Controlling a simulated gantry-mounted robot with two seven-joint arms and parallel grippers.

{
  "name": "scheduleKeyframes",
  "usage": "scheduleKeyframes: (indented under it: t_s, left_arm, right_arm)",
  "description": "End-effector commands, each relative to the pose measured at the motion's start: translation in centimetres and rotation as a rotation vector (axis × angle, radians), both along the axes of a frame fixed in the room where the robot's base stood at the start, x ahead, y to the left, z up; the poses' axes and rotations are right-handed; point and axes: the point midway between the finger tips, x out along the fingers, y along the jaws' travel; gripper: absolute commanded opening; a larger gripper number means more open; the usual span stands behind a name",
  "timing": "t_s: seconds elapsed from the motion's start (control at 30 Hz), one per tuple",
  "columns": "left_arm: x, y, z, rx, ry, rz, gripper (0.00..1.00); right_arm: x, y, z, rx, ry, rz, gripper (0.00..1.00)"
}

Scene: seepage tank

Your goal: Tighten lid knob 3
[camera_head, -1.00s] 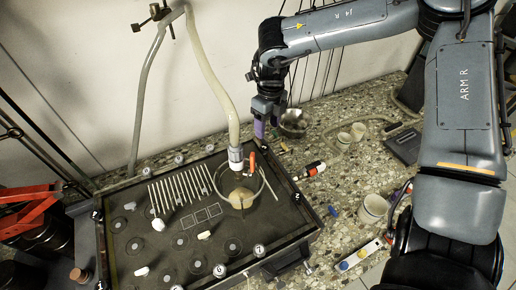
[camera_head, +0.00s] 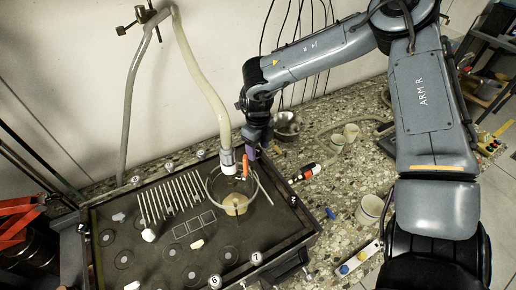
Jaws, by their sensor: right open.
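The dark tank lid (camera_head: 170,235) fills the lower left, with small round white numbered knobs along its edges. Knobs 7 (camera_head: 257,257) and 6 (camera_head: 215,282) on the front edge are readable. Three knobs stand on the back edge, the rightmost back-edge knob (camera_head: 200,154) being closest to my gripper; their numbers are too small to read, so I cannot tell which is knob 3. My right gripper (camera_head: 251,152), with purple fingers, points down by the back right corner, just right of the hose end. It is open, and I see nothing between its fingers. My left gripper is out of view.

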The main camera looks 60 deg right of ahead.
Motion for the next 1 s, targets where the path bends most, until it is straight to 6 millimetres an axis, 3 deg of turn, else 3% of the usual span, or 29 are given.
scheduleKeyframes:
  t_s: [0.37, 0.73, 1.0]
  left_arm:
    - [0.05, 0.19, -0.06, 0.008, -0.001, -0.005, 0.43]
    - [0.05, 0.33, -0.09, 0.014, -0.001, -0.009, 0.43]
    - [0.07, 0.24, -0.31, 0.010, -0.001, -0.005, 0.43]
  right_arm:
    - [0.00, -0.01, -0.43, 0.000, 0.000, -0.001, 0.59]
    - [0.00, -0.01, -0.41, 0.000, 0.000, -0.001, 0.03]
    - [0.01, 0.02, -0.47, 0.001, -0.001, -0.033, 0.03]
